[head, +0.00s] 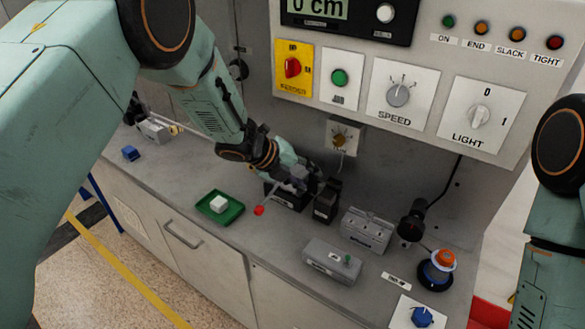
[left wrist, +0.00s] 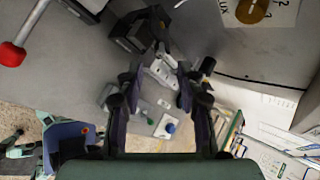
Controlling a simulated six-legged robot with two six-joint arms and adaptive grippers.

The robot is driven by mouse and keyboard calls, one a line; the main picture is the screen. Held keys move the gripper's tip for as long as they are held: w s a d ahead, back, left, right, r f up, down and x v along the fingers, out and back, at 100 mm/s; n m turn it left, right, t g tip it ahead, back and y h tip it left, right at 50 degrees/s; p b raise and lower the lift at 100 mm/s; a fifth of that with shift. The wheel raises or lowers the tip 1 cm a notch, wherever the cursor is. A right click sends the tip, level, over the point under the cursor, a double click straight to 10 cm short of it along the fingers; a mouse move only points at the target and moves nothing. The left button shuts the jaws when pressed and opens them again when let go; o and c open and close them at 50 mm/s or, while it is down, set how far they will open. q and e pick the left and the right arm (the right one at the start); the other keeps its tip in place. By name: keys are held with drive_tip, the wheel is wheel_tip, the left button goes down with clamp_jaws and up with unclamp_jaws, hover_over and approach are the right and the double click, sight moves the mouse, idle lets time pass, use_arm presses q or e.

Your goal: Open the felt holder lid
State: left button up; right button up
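My left gripper (head: 302,180) reaches down over the bench from the upper left. In the left wrist view its two fingers (left wrist: 160,78) stand apart with nothing held between them. A small black box (head: 325,203) stands just right of the gripper; it also shows in the left wrist view (left wrist: 130,36), close beyond the left finger. It may be the felt holder, but its label is not readable, and I cannot tell how its lid stands. A dark device (head: 287,197) with a red-knobbed lever (head: 259,210) is partly hidden under the gripper. My right gripper is out of view.
Grey boxes (head: 367,231) and (head: 332,262) stand to the right on the bench. A green tray (head: 219,208) with a white block (head: 219,203) lies to the left. The control panel (head: 440,60) overhangs the back. Bare bench shows in front of the lever.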

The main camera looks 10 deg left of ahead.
use_arm(q)
drive_tip(key=shift+v, duration=2.8)
